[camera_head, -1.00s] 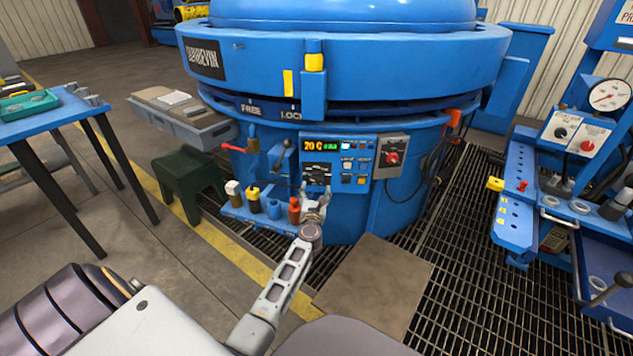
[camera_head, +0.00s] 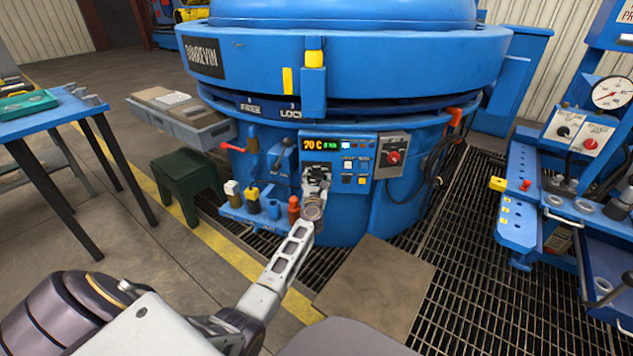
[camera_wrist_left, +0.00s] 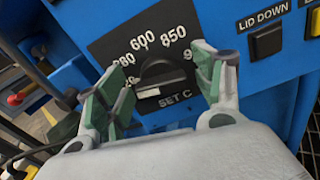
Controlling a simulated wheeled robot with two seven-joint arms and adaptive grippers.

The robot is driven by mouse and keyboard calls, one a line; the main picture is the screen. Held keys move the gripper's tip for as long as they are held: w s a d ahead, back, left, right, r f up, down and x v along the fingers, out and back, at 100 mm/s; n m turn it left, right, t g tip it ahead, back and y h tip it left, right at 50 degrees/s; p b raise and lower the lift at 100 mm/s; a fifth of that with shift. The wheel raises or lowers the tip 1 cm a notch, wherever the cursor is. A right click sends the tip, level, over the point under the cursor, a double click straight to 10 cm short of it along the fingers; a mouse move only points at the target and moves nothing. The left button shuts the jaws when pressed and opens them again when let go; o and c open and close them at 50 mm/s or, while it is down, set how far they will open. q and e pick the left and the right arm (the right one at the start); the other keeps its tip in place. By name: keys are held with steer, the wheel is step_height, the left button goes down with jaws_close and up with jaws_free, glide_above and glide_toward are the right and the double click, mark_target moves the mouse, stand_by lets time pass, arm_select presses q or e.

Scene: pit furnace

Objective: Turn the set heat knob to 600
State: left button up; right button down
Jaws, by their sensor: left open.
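The set heat knob (camera_wrist_left: 160,78) is a dark dial on a black plate marked "SET C" in the left wrist view, with 600 and 850 printed above it. I cannot tell for sure which number it points at. My left gripper (camera_wrist_left: 165,84) is open, with its green-padded fingers on either side of the knob and visible gaps to it. In the head view my left gripper (camera_head: 316,174) is in front of the lower left of the control panel (camera_head: 349,162) and hides the knob. My right gripper is not in view.
A "LID DOWN" button (camera_wrist_left: 267,41) is right of the knob. A grey box with a red knob (camera_head: 393,157) is beside the panel. A small shelf with colored cylinders (camera_head: 252,201) is left of my gripper. A green stool (camera_head: 187,175) stands further left.

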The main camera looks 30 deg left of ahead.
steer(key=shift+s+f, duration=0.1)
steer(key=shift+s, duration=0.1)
arm_select(q)
steer(key=c, duration=0.9)
steer(key=shift+c, duration=0.6)
steer(key=shift+w+m+p, duration=0.1)
steer(key=shift+m+p, duration=0.35)
steer(key=shift+m, duration=0.15)
steer(key=m+p, duration=0.3)
steer(key=m, duration=0.3)
steer(key=m+p, duration=0.3)
steer(key=m, duration=0.3)
steer(key=shift+w+d+f+m, duration=0.1)
steer(key=shift+d+m, duration=0.05)
steer(key=shift+m, duration=0.25)
steer(key=shift+f+m+p, duration=0.1)
steer(key=shift+m+p, duration=0.4)
steer(key=shift+m, duration=0.4)
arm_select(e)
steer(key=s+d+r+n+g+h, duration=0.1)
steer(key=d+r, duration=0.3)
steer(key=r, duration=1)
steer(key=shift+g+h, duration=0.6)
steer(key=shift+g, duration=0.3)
